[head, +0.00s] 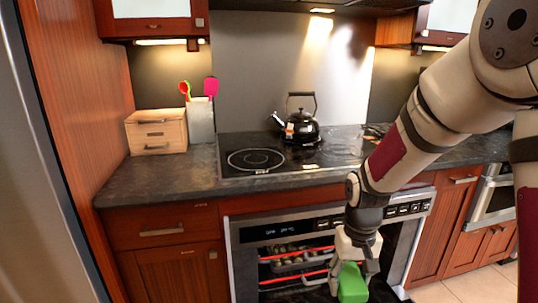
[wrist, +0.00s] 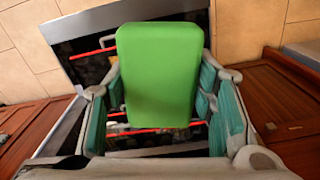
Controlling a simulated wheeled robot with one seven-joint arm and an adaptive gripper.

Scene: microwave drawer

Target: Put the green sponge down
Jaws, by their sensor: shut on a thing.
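The green sponge (head: 352,284) is a bright green block held in my gripper (head: 354,268) in front of the oven, low in the head view. In the wrist view the green sponge (wrist: 159,72) fills the middle, with the fingers of my gripper (wrist: 162,100) shut on its two sides. It is in the air and touches no surface that I can see.
The oven (head: 300,226) below the cooktop shows red-edged racks. The dark countertop (head: 160,182) has free room at its left front. A wooden box (head: 156,132), a utensil holder (head: 200,122) and a black kettle (head: 301,126) stand towards the back.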

